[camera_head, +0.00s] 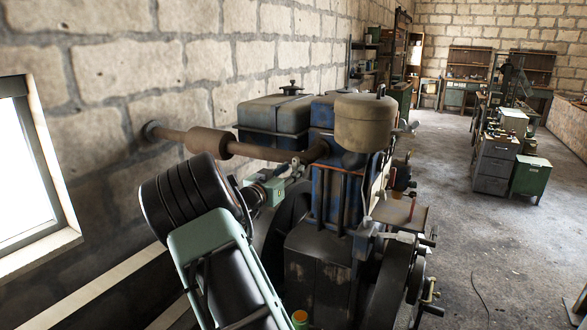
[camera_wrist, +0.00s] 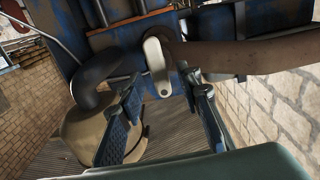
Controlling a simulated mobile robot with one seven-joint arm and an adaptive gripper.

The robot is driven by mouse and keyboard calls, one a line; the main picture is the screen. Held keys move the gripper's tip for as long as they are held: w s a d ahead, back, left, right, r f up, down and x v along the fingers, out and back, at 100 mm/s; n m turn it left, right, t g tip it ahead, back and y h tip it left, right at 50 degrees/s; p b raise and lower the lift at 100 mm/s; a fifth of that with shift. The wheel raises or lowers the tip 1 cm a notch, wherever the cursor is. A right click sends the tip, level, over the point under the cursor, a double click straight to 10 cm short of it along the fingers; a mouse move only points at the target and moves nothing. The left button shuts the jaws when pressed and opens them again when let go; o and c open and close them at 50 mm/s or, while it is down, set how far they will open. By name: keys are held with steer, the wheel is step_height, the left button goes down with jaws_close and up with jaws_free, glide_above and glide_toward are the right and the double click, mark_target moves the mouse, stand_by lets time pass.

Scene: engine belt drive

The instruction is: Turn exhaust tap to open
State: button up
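The exhaust tap shows in the wrist view as a pale, rounded lever handle (camera_wrist: 156,66) beside the brown exhaust pipe (camera_wrist: 255,57), near the blue engine body. In the head view, the exhaust pipe (camera_head: 272,152) runs from the wall to the engine (camera_head: 322,190). My gripper (camera_wrist: 163,82) is open, with one blue-grey finger on each side of the handle's lower end. Gaps show between the handle and both fingers. In the head view, my gripper (camera_head: 288,171) is just below the pipe, near the engine; the handle is too small to make out clearly there.
A dark tank (camera_head: 273,115) stands behind the pipe, and a tan round tank (camera_head: 363,122) sits atop the engine. The block wall is close behind the pipe. Cabinets (camera_head: 495,160) stand at the right, with open floor (camera_head: 445,200) between.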

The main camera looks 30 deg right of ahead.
steer(key=shift+x, duration=0.85)
steer(key=shift+c, duration=0.4)
jaws_close()
steer(key=shift+f+b, duration=0.1)
steer(key=shift+b, duration=0.3)
steer(key=shift+s+d+f+m+b, duration=0.1)
steer(key=shift+f+m+b, duration=0.05)
steer(key=shift+m+b, duration=2.75)
steer(key=shift+s+d+f+m+b, duration=0.1)
steer(key=shift+m+b, duration=2.55)
steer(key=shift+m, duration=0.4)
steer(key=shift+s+f+m+b, duration=0.1)
steer(key=shift+f+m+b, duration=0.05)
steer(key=shift+m+b, duration=2.75)
